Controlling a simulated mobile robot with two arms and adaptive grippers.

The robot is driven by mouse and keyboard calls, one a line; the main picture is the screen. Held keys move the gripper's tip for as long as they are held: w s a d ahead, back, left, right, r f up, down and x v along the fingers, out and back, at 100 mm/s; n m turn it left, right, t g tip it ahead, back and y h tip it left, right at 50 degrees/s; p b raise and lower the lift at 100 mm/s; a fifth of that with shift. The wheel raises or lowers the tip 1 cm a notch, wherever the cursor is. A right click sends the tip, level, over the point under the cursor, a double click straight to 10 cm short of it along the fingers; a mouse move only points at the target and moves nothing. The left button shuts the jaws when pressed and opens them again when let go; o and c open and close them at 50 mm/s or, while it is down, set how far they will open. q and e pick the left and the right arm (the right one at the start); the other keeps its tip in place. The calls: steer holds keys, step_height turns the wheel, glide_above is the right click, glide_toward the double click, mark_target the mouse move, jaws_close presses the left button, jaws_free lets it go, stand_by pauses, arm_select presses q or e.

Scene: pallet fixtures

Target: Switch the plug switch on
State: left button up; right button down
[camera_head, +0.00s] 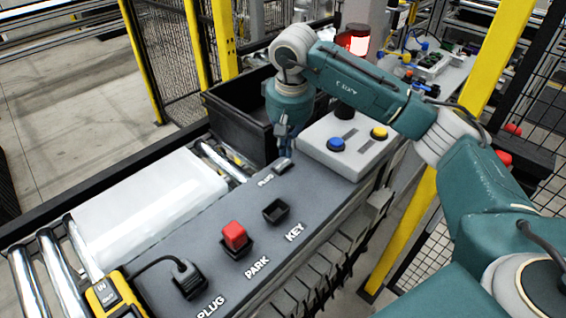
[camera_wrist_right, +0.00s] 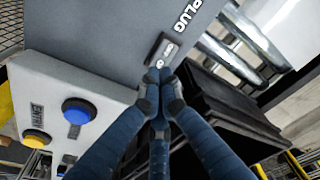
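The plug switch (camera_head: 283,166) is a small grey rocker on the dark panel, beside a "PLUG" label. In the right wrist view the switch (camera_wrist_right: 163,52) has light marks on its face, but its on or off position is not clear. My right gripper (camera_head: 284,148) points down at the switch from above. In the wrist view its fingers (camera_wrist_right: 160,77) are together, with nothing visible between them. The tips are at the near end of the switch; I cannot tell whether they touch it. My left gripper is not in view.
A black plug (camera_head: 188,280) is cabled to a yellow device (camera_head: 110,296). A red block (camera_head: 235,237) sits beside the empty key socket (camera_head: 276,211). A grey button box (camera_head: 365,160) is right of the switch, a black crate (camera_head: 236,126) behind, and a white box (camera_head: 150,205) left.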

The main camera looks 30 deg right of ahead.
mark_target(286, 161)
steer(key=shift+f+b, duration=0.75)
steer(key=shift+f, duration=0.3)
stand_by(0.7)
steer(key=shift+r, duration=0.1)
steer(key=shift+r+p, duration=2.25)
steer(key=shift+r, duration=1.2)
